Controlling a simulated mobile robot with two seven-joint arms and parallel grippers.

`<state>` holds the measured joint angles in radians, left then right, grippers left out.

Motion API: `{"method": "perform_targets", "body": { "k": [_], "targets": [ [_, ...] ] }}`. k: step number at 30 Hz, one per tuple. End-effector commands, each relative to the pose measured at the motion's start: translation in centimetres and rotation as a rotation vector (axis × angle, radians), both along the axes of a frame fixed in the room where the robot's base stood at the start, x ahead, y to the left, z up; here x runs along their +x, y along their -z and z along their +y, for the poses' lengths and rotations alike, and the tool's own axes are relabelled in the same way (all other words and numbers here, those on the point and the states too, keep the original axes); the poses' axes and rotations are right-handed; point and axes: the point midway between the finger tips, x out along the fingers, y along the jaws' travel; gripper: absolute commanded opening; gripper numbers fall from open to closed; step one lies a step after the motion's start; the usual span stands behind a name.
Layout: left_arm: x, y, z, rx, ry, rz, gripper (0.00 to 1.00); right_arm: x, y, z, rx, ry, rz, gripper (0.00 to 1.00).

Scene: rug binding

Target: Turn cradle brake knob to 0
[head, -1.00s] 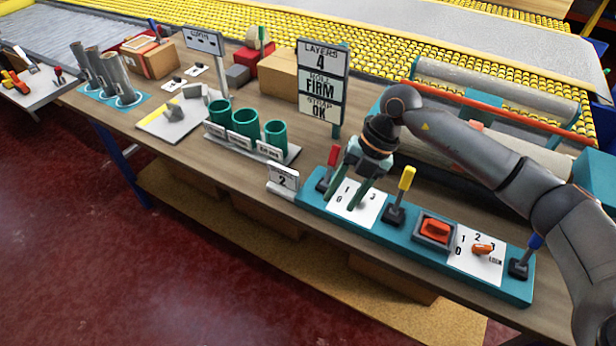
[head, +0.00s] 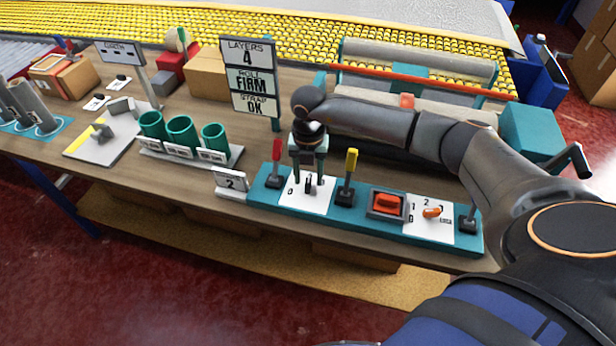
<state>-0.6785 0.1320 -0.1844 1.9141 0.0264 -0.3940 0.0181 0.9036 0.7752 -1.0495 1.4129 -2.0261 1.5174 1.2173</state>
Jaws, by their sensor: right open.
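A white dial plate (head: 297,203) with printed figures, a 0 at its left, lies on the teal control panel (head: 256,191) between a red lever and a yellow lever. A small dark knob (head: 309,187) stands upright on it, partly hidden. My right gripper (head: 308,181) points down over this plate, open, with one finger on each side of the knob; whether they touch it I cannot tell. A second white plate at the right of the panel has an orange knob (head: 431,212) and the figures 0, 1 and 2. I cannot read which knob is named the cradle brake. My left gripper is out of view.
The red lever (head: 276,165) and yellow lever (head: 349,176) stand close on either side of my right gripper. An orange rocker switch (head: 388,202) sits farther right. The layers sign (head: 249,80) and green cups (head: 182,133) stand to the left. Rollers lie behind.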

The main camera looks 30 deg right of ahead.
Motion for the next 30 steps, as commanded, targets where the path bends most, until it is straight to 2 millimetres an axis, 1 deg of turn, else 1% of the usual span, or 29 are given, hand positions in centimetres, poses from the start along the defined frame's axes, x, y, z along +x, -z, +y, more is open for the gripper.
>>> {"method": "perform_targets", "body": {
  "k": [1, 5, 14, 27, 30],
  "targets": [
    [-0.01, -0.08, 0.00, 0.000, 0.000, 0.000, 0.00, -0.06, 0.55, 0.07, 0.001, -0.001, 0.002, 0.50],
    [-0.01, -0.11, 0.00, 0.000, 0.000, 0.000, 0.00, -0.02, 1.29, 0.02, -0.001, -0.001, 0.001, 0.50],
    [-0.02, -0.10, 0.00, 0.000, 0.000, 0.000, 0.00, 0.00, 1.46, 0.03, -0.001, -0.001, -0.001, 0.49],
    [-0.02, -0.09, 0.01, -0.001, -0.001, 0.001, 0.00, 0.00, 1.42, 0.03, 0.001, -0.001, -0.001, 0.00],
    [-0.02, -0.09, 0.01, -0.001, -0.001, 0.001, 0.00, 0.00, 1.41, 0.03, 0.001, -0.001, -0.001, 0.00]
  ]
}}
